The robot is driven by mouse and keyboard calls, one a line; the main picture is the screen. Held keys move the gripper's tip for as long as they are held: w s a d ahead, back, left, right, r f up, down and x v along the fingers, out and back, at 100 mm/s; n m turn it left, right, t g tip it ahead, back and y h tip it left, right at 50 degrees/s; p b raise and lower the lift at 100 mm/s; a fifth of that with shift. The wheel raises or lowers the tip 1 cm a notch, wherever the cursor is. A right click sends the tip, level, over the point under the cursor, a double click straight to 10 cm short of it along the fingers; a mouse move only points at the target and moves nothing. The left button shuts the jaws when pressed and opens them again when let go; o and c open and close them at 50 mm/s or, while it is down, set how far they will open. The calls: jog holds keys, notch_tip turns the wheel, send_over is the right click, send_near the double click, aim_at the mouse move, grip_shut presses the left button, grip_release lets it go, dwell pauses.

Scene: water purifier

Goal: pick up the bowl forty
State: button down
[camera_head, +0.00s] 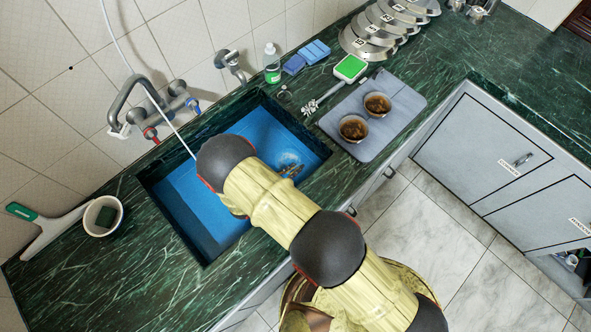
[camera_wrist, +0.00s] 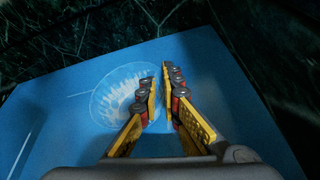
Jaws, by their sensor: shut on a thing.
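A clear, ridged glass bowl (camera_wrist: 112,92) is in the blue sink basin (camera_head: 185,195). It also shows as a pale round shape in the head view (camera_head: 288,158). No number can be read on it. My gripper (camera_wrist: 163,88) reaches down into the sink at the bowl's right rim in the wrist view. Its two yellow fingers are close together, pinching the rim, with the left finger overlapping the bowl's edge. In the head view my gripper (camera_head: 290,171) is small and partly hidden by my arm. Whether the bowl touches the basin floor cannot be told.
A tap (camera_head: 140,105) stands behind the sink. A grey tray (camera_head: 372,115) with two brown-filled bowls lies right of it. Numbered metal discs (camera_head: 365,48), a green-and-white brush (camera_head: 349,68) and a soap bottle (camera_head: 271,64) are behind. A white cup (camera_head: 103,216) stands left.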

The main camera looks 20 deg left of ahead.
jog(key=shift+r+p, duration=0.5)
jog(key=shift+r, duration=2.25)
jog(key=shift+r, duration=0.1)
